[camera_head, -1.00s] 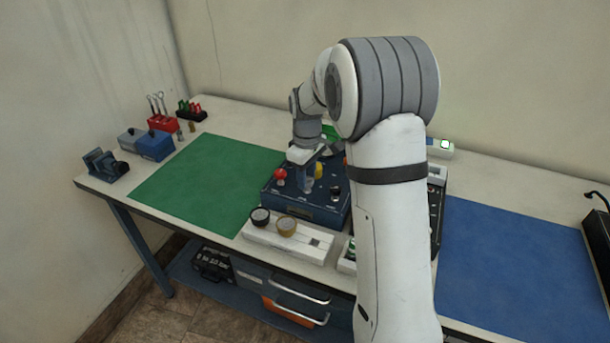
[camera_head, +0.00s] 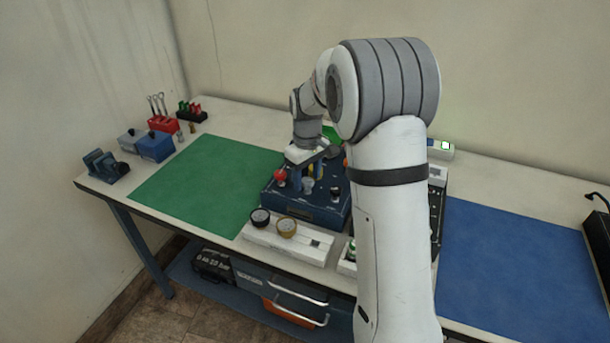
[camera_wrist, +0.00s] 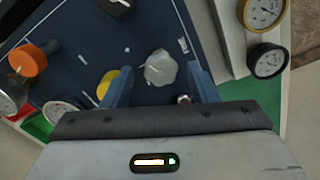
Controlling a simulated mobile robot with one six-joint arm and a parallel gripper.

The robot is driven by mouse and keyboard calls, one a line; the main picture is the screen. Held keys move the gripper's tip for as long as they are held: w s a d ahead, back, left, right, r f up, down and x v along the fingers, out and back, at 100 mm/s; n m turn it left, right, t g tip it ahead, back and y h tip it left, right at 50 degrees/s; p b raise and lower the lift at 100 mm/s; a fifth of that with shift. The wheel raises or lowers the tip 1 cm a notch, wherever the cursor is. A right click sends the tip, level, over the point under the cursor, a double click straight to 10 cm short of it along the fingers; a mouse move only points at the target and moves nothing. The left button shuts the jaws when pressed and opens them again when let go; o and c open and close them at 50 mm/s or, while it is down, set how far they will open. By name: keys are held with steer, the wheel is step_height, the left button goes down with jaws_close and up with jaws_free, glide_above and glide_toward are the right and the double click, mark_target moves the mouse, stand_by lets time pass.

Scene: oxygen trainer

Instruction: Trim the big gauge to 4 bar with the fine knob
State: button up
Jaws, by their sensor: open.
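A pale grey knob (camera_wrist: 160,68) on the blue panel (camera_head: 325,214) lies between the two fingers of my open gripper (camera_wrist: 162,84) in the wrist view. The fingers stand on either side of it, with visible gaps. In the head view my gripper (camera_head: 309,178) is over the panel, with the grey knob (camera_head: 308,185) in front of it. I cannot read which label belongs to this knob. A white-faced gauge (camera_wrist: 62,110) is partly covered by my gripper in the wrist view; its reading is not legible.
Close by are a red knob (camera_head: 281,175), a black knob (camera_head: 335,192), a yellow knob (camera_wrist: 108,85) and an orange knob (camera_wrist: 28,60). A white strip (camera_head: 262,235) with black and brass gauges lies in front. The green mat (camera_head: 205,180) is clear.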

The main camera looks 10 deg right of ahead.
mark_target(308, 182)
step_height(308, 182, up, 8)
steer(key=shift+f, duration=0.15)
stand_by(0.4)
steer(key=shift+s+r, duration=0.3)
steer(key=shift+s, duration=0.1)
steer(key=s+m+t, duration=0.2)
steer(key=s+m, duration=0.4)
steer(key=s, duration=2.2)
steer(key=shift+s+a+t, duration=0.15)
steer(key=shift+a+t, duration=0.15)
steer(key=shift+t, duration=0.1)
